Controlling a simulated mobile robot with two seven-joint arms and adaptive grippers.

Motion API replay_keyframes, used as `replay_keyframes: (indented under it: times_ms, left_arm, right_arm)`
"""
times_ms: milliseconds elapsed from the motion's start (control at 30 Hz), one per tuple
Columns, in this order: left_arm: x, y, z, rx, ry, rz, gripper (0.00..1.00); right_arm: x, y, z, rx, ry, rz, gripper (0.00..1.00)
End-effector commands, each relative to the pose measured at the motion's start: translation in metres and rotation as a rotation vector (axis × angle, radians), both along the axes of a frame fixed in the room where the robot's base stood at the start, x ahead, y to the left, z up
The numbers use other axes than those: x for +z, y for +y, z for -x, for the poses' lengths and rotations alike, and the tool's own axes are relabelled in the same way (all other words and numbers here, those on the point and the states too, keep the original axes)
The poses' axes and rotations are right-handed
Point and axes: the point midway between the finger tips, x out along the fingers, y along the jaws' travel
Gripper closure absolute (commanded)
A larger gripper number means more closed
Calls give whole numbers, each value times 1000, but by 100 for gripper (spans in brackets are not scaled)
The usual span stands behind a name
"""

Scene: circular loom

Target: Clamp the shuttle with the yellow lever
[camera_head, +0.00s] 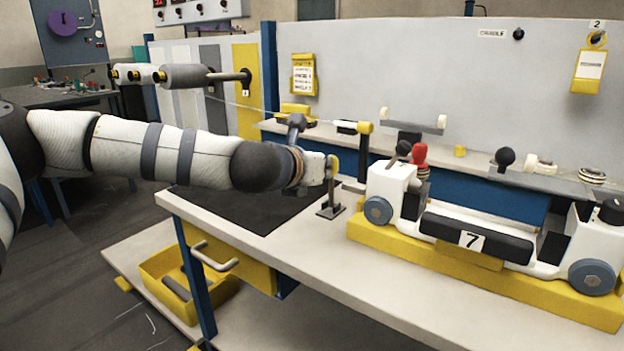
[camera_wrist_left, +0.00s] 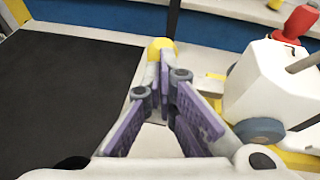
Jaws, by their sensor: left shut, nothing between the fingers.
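The shuttle (camera_head: 478,240) is a long white body with a black middle marked 7. It lies on a yellow base (camera_head: 440,272) on the bench. Its near white end block (camera_wrist_left: 275,80) fills the right of the left wrist view. A yellow rounded lever end (camera_wrist_left: 162,47) shows just beyond my left fingertips, left of that block; in the head view yellow (camera_head: 334,162) shows beside the gripper. My left gripper (camera_head: 328,178) is shut and empty, its purple fingers (camera_wrist_left: 167,82) converging close to the yellow end. Contact between them cannot be told. My right gripper is not in view.
A red knob (camera_head: 419,155) and black knobs stand behind the shuttle. A yellow-tipped post (camera_head: 365,128) stands behind my gripper. A dark mat (camera_head: 235,208) covers the bench's left part. The pale bench front (camera_head: 330,270) is clear. A yellow bin (camera_head: 165,285) sits below.

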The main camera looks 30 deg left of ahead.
Motion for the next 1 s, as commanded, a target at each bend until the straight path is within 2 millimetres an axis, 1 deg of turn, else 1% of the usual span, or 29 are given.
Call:
replay_keyframes:
  times_ms: [200,400,700,1000]
  left_arm:
    - [6,-2,-20,1,0,-1,100]
    - [8,-3,-32,0,1,0,100]
    - [8,-3,-40,1,1,-1,100]
    - [8,-3,-42,0,1,-1,100]
  right_arm:
    - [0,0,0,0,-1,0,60]
    - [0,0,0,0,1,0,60]
    - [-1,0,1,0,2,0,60]
    - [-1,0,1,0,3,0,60]
